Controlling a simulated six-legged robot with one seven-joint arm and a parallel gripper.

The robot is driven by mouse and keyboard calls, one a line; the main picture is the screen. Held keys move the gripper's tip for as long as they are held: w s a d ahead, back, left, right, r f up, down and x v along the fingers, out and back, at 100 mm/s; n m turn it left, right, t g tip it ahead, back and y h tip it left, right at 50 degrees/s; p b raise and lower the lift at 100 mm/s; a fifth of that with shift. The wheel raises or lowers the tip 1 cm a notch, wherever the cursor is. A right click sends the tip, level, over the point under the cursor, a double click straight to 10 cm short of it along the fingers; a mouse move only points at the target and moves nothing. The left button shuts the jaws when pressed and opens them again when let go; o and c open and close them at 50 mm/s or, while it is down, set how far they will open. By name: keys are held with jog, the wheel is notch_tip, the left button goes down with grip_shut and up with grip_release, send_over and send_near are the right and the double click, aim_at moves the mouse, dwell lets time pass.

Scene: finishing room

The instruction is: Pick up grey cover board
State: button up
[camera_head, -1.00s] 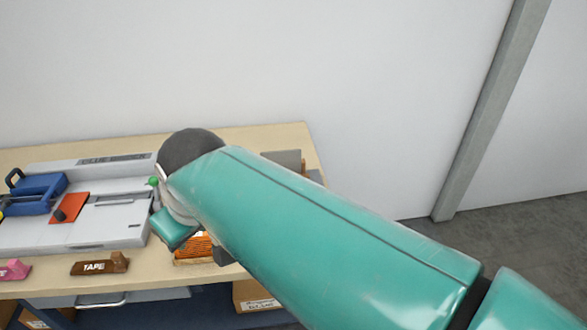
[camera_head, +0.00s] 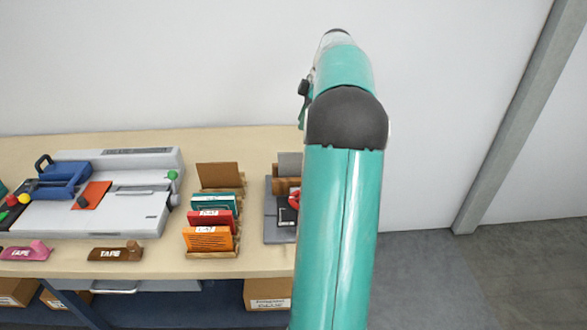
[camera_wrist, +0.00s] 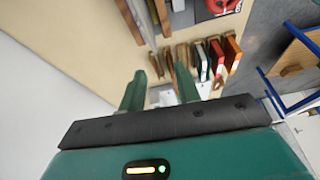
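The grey cover board (camera_head: 289,163) stands upright at the back of a small brown wooden holder (camera_head: 283,186), right of the folder rack. My arm covers the space just right of it. In the wrist view, a narrow grey edge at upper left (camera_wrist: 129,20), beside brown wood, appears to be the same board. My gripper (camera_wrist: 160,72) has two teal fingers spread apart with nothing between them. It is above the table, apart from the board. The fingers are not clearly visible in the head view.
A rack of upright folders, orange (camera_head: 208,239), red (camera_head: 212,218), teal and brown (camera_head: 219,176), stands left of the board. A grey machine (camera_head: 110,210) and tape dispensers (camera_head: 115,252) are farther left. A red-handled item (camera_head: 294,199) sits before the board. A white wall is behind.

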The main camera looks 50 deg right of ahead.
jog(key=s+d+f, duration=0.1)
jog(key=s+d, duration=0.1)
jog(key=d, duration=0.1)
send_over(298, 155)
jog(key=s+d, duration=0.2)
jog(key=shift+n, duration=0.3)
jog(key=f, duration=0.7)
jog(key=shift+w+a+f, duration=0.15)
jog(key=shift+a+f, duration=0.1)
jog(key=shift+f, duration=0.1)
jog(key=shift+x, duration=2.9)
jog(key=shift+w+d, duration=0.15)
jog(key=shift+c, duration=0.2)
